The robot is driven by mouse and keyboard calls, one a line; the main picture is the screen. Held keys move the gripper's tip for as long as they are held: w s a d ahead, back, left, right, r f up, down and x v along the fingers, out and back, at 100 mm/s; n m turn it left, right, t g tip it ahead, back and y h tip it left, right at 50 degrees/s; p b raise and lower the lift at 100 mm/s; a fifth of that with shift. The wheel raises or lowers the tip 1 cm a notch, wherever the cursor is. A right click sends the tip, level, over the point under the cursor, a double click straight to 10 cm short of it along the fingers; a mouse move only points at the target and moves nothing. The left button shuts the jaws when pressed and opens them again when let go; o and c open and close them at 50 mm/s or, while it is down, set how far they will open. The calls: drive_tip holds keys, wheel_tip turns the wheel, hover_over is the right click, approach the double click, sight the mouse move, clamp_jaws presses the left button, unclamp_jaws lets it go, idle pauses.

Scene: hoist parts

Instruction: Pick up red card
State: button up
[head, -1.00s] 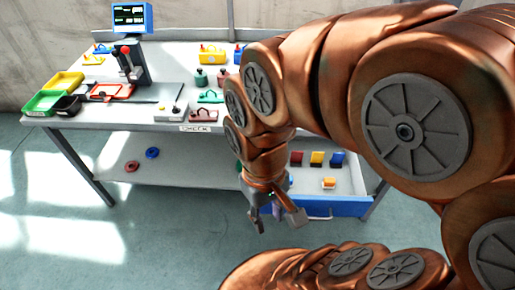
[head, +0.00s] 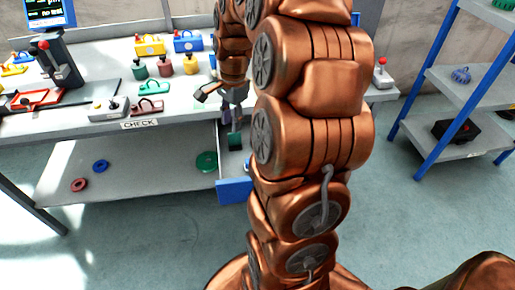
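I cannot make out the red card in the current head view. The blue-fronted drawer (head: 234,190) under the bench is pulled out, and my copper arm covers most of its inside. My gripper (head: 219,108) is at the bench's front edge, above the visible strip of the drawer. Its fingers look spread apart, and I see no card between them. A dark green piece (head: 235,140) shows just below the gripper; I cannot tell what it is.
The bench (head: 100,127) carries red, green and yellow hoist parts, a lever stand (head: 58,62) and a monitor (head: 48,13). Rings, including a blue ring (head: 101,166), lie on its lower shelf. A blue-framed rack (head: 436,120) stands at the right. Floor between is clear.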

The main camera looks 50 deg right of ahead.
drive_tip(key=d+f+m+b, duration=0.1)
drive_tip(key=d+f+m, duration=0.1)
drive_tip(key=d, duration=0.2)
drive_tip(key=d+f+m, duration=0.2)
drive_tip(key=d, duration=0.2)
drive_tip(key=w+d+f+m+b, duration=0.1)
drive_tip(key=d+f+m, duration=0.1)
drive_tip(key=d+f, duration=0.1)
drive_tip(key=shift+d+t+b, duration=0.3)
drive_tip(key=shift+d+b, duration=0.05)
drive_tip(key=shift+d, duration=0.2)
drive_tip(key=shift+m, duration=0.3)
drive_tip(key=shift+a+f, duration=0.15)
drive_tip(key=shift+f, duration=1.85)
drive_tip(key=shift+a+f, duration=0.15)
drive_tip(key=shift+f, duration=1.8)
clamp_jaws()
